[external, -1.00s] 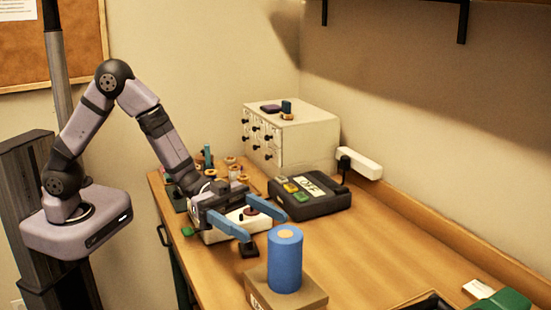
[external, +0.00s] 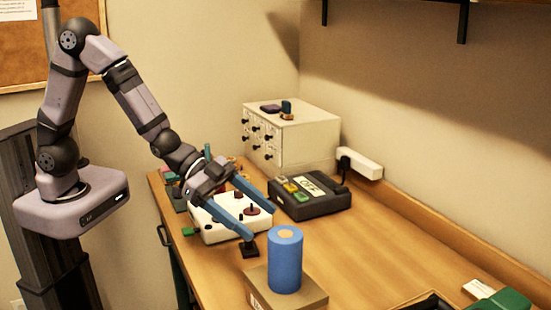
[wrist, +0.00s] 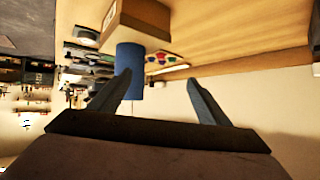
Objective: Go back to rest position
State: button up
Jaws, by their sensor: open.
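My gripper (external: 262,214) has two blue fingers spread apart with nothing between them. It is in the air above the front left part of the wooden table, over a white device (external: 222,226) with knobs on top. In the wrist view my gripper (wrist: 155,85) is also open and empty. My arm reaches from its base at the left, bent high at the elbow and sloping down to the right.
A blue cylinder (external: 286,264) stands on a cardboard box (external: 258,287) right of my gripper. Behind are a black device (external: 318,203) with coloured buttons and a white drawer cabinet (external: 300,140). The table's right middle (external: 375,245) is clear.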

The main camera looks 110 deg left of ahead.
jog(key=s+d+r+g+p, duration=0.1)
jog(key=s+d+g+p, duration=0.1)
jog(key=s, duration=0.7)
jog(key=s+d+r+n+g+p, duration=0.1)
jog(key=s+g+p, duration=0.3)
jog(key=s, duration=0.5)
jog(key=s+d+r+n+g+y+p, duration=0.1)
jog(key=s+g, duration=0.4)
jog(key=s, duration=0.5)
jog(key=shift+d+r+g+p, duration=0.4)
jog(key=shift+d+r+p, duration=0.15)
jog(key=shift+d+p, duration=0.35)
